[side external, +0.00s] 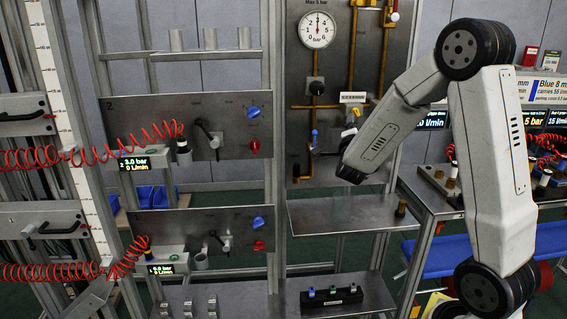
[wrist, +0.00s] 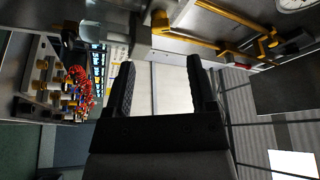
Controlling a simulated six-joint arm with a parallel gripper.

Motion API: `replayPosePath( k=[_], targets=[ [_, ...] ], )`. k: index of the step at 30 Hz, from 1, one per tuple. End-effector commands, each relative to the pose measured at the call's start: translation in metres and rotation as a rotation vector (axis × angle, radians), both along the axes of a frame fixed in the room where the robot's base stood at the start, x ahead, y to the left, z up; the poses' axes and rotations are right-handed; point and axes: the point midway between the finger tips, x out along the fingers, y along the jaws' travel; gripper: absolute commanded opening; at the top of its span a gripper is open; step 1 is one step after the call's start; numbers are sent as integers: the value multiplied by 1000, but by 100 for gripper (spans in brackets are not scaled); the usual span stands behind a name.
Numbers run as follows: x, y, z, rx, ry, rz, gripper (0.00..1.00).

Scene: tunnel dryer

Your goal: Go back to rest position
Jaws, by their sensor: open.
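My gripper (wrist: 160,66) is open in the wrist view. Its two dark ribbed fingers stand apart with nothing between them. In the side external view my arm bends high at the right, and its forearm slopes down and left in front of the gauge panel (side external: 335,85). My fingers are hard to make out there, against the panel above the middle shelf. The wrist view is turned sideways and shows yellow pipework (wrist: 195,42) beyond the fingers.
The metal shelf (side external: 340,215) below my wrist is mostly bare, with a small brass piece (side external: 400,209) at its right. Left stand panels with valves (side external: 200,140) and red coiled hoses (side external: 100,152). A lower shelf holds a black block (side external: 331,296). Lit displays (side external: 530,118) stand at right.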

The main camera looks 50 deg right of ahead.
Motion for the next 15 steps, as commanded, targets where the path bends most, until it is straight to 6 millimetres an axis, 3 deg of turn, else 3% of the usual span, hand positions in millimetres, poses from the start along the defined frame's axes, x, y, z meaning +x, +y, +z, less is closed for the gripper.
replayPosePath(
  k=[15],
  targets=[
    [10,11,-7,24,59,60,72]
  ],
)
